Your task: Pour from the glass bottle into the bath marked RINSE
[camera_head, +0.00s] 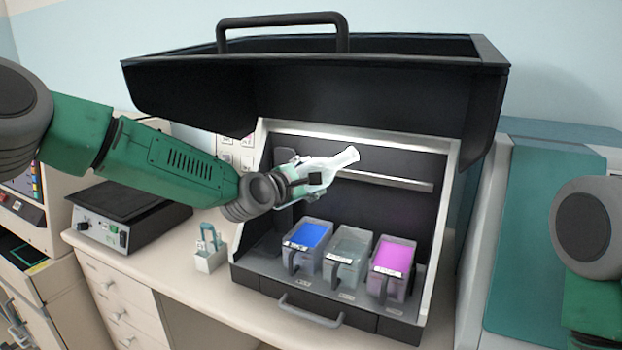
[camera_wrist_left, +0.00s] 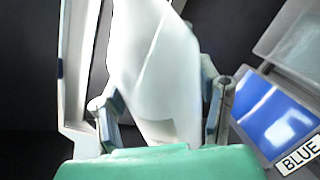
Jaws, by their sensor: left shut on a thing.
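My left gripper (camera_head: 300,181) is shut on the glass bottle (camera_head: 335,166), a pale, translucent bottle. The bottle is tilted far over, its neck pointing right and slightly up, above the row of baths. In the left wrist view the bottle (camera_wrist_left: 155,70) lies between the two fingers. The middle bath (camera_head: 347,254) looks clear to grey, stands between the blue bath (camera_head: 307,238) and the magenta bath (camera_head: 393,262), and its label is too small to read. The wrist view shows BLUE on the blue bath (camera_wrist_left: 268,118). My right gripper is out of view.
The baths stand inside an open black cabinet (camera_head: 310,83) with a raised lid and front handle (camera_head: 311,312). A small white holder (camera_head: 210,260) stands left of it, near a black-topped device (camera_head: 130,213). Teal equipment (camera_head: 535,230) is at right.

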